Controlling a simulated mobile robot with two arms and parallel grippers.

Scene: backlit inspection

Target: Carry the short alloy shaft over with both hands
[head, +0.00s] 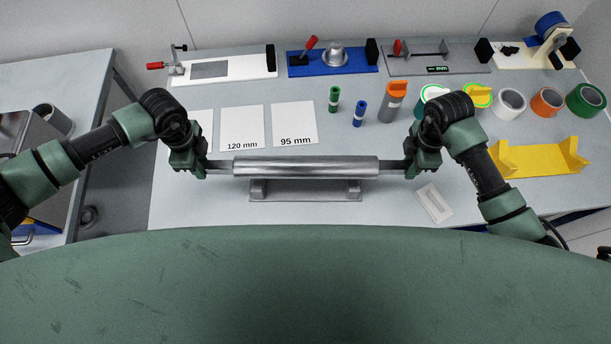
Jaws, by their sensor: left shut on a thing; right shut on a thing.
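The short alloy shaft (305,166) is a thick silver cylinder with thinner ends, lying level from left to right across the middle of the head view. My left gripper (209,165) is shut on its thin left end. My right gripper (406,167) is shut on its thin right end. A grey cradle (305,194) with two upright supports shows just below the shaft in the picture. The shaft hides the tops of the supports, so I cannot tell whether it touches them. A yellow cradle (541,163) with two raised ends stands empty at the right.
Several gauge fixtures, including a blue one (330,62), line the back. Sheets marked 120 mm (242,125) and 95 mm (293,120) lie behind the shaft. Small bottles and tape rolls (547,102) stand behind and right. A white plate (434,203) lies between the two cradles.

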